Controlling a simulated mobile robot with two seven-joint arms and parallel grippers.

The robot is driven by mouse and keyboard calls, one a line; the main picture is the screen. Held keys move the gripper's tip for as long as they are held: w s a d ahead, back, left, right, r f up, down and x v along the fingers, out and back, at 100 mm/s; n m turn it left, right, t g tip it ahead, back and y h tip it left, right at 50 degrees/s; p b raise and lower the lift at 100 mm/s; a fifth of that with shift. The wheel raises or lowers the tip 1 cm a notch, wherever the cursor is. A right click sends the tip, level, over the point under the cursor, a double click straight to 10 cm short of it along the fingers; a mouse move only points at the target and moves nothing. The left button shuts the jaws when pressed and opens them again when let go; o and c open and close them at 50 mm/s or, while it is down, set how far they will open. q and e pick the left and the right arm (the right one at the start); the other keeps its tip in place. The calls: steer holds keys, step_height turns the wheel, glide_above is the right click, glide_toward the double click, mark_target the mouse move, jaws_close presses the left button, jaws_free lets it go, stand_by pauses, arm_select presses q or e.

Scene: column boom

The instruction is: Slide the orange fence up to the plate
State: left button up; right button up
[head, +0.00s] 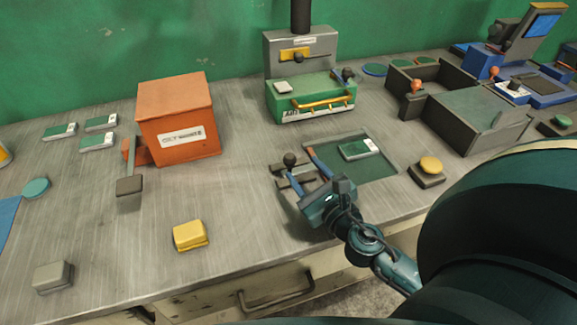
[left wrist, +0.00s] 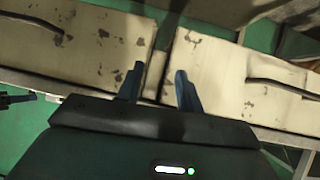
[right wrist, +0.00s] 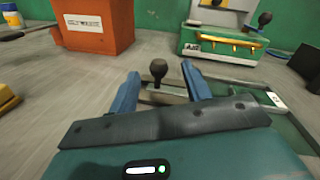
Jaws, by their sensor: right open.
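The plate (head: 358,149) is a pale-topped green block with a white label, lying on a dark green fixture bed (head: 378,168). The orange fence (head: 314,156) shows as a thin orange bar left of the plate, with a gap between them; my right gripper partly hides it. A black ball knob (head: 290,159) stands on a metal slide at the fixture's left. My right gripper (head: 301,172) is open around the knob's area; in the right wrist view the knob (right wrist: 158,69) shows between the fingers, and contact cannot be told. My left gripper (left wrist: 158,74) is open and empty, facing drawer fronts.
An orange box (head: 177,118) stands left of the fixture, a green machine (head: 311,98) behind it. A yellow button block (head: 429,166) stands close on the right. A yellow block (head: 190,235) lies at the front; bench around it is clear.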

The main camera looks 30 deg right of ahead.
mark_target(294, 164)
step_height(294, 164, down, 3)
steer(key=shift+f+b, duration=0.1)
steer(key=shift+b, duration=0.55)
steer(key=shift+w+r+p, duration=0.7)
steer(key=shift+w+p, duration=0.05)
steer(key=w, duration=0.4)
steer(key=w+p, duration=0.1)
steer(key=shift+w+d+f, duration=0.25)
steer(key=shift+w, duration=0.3)
arm_select(q)
steer(key=shift+w+r, duration=0.4)
arm_select(e)
jaws_close()
arm_select(q)
steer(key=shift+r, duration=0.2)
arm_select(e)
steer(key=shift+d, duration=0.1)
